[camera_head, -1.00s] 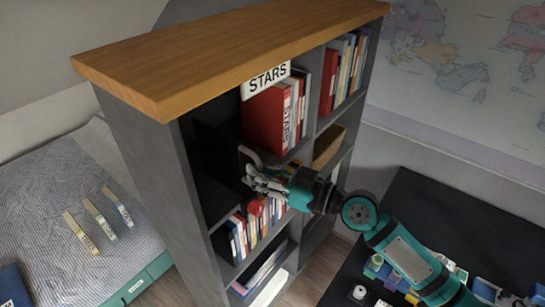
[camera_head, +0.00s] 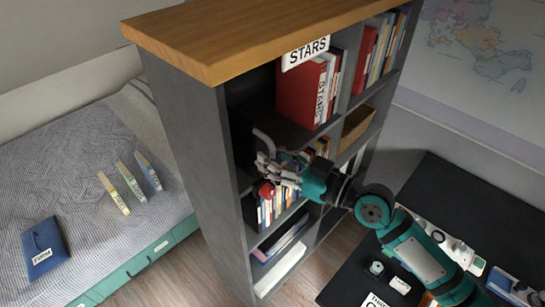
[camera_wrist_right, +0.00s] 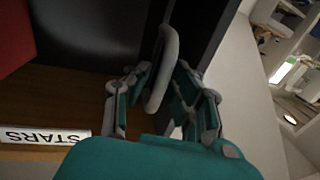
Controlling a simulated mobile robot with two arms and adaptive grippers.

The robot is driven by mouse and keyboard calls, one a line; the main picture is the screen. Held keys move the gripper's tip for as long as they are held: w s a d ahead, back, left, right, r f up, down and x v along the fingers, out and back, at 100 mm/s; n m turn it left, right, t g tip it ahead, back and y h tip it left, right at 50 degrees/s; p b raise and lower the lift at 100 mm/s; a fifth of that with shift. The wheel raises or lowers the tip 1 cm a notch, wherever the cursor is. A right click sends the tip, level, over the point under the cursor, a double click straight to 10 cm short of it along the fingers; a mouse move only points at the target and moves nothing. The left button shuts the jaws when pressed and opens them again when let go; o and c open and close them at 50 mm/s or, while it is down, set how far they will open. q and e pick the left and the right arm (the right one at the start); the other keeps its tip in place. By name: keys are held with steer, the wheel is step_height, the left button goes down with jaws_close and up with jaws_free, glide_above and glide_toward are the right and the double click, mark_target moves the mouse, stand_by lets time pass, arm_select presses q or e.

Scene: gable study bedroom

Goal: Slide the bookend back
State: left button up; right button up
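The dark bookend shows its grey rounded loop (camera_head: 264,137) at the left end of the shelf bay, left of the red STARS books (camera_head: 302,92). In the right wrist view the loop (camera_wrist_right: 167,62) stands between the fingers of my right gripper (camera_wrist_right: 163,84), close to a dark upright panel. There is a gap between books and loop. The bookend's plate is hard to make out in shadow. My left gripper is not in view.
The grey bookcase (camera_head: 190,150) has a wooden top (camera_head: 260,35) above the bay and a side wall close left of the gripper. More books (camera_head: 275,207) stand below. A black desk (camera_head: 480,210) with small items is at right; a bed (camera_head: 90,240) is at left.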

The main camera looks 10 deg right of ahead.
steer(key=shift+o, duration=0.8)
steer(key=v, duration=1.2)
